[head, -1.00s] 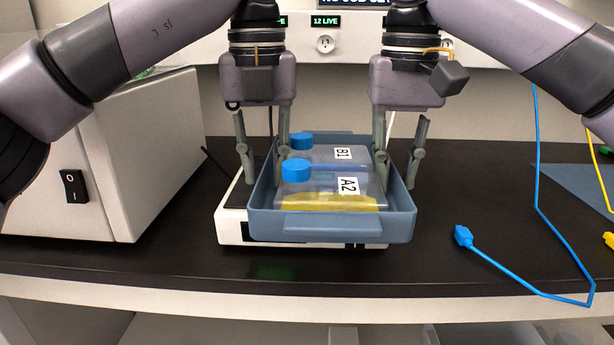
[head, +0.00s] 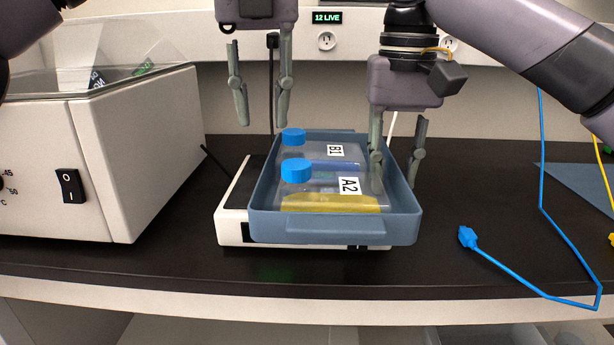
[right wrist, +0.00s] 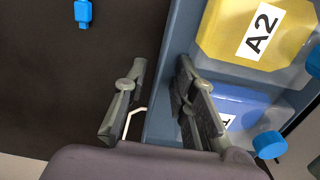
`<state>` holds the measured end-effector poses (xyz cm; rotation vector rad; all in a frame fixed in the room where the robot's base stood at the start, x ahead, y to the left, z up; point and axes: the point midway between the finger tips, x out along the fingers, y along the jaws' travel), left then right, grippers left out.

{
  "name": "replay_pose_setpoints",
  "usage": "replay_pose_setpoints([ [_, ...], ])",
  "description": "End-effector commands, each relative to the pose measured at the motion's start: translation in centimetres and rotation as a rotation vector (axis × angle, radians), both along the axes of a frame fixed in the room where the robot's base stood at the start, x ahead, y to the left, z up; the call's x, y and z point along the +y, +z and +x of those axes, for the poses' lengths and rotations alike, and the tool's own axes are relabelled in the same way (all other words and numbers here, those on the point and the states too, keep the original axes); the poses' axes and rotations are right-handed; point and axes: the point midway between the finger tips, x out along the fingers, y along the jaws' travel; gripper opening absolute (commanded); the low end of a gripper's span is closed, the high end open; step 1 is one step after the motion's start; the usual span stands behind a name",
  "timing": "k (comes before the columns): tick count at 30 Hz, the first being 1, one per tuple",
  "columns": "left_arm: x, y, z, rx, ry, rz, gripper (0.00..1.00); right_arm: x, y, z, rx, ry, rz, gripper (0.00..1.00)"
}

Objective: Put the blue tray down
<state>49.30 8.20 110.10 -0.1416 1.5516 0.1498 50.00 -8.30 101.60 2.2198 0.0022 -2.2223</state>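The blue tray (head: 335,230) sits on a low white device (head: 232,228) on the bench and overhangs its right side. It holds two clear flasks with blue caps. Flask A2 (head: 325,203), with yellow liquid, is in front, and flask B1 (head: 318,152) is behind it. My left gripper (head: 262,122) is open and empty, raised above the tray's back left. My right gripper (head: 394,185) is open, with one finger on each side of the tray's right wall. In the right wrist view its fingers (right wrist: 160,75) stand apart around the wall (right wrist: 180,40).
A large grey-white machine (head: 150,150) with a clear lid and a power switch stands on the left. A blue cable (head: 520,278) with a plug lies on the right of the black bench. Bench space right of the tray is mostly clear. A wall socket (head: 326,41) is behind.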

Motion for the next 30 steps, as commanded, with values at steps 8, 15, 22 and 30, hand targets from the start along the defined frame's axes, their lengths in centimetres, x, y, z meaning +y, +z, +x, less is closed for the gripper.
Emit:
replay_pose_setpoints([
  [8, 0.0, 0.2, 0.0, 0.0, 0.0, 0.0, 0.26, 0.0, 3.0, 0.0, -0.006, -0.004, -0.002, 0.25],
  [15, 0.0, 0.2, 0.0, -0.001, 0.0, 0.0, 0.26, 0.1, 6.1, 0.1, 0.0, -0.002, -0.004, 0.25],
  [22, 0.0, 0.2, 0.0, -0.001, 0.001, 0.0, 0.26, 0.1, 7.3, 0.1, -0.001, 0.0, -0.001, 0.25],
  [30, 0.0, 0.2, 0.0, -0.001, 0.001, 0.0, 0.26, 0.1, 7.4, 0.1, 0.001, 0.001, 0.0, 0.25],
])
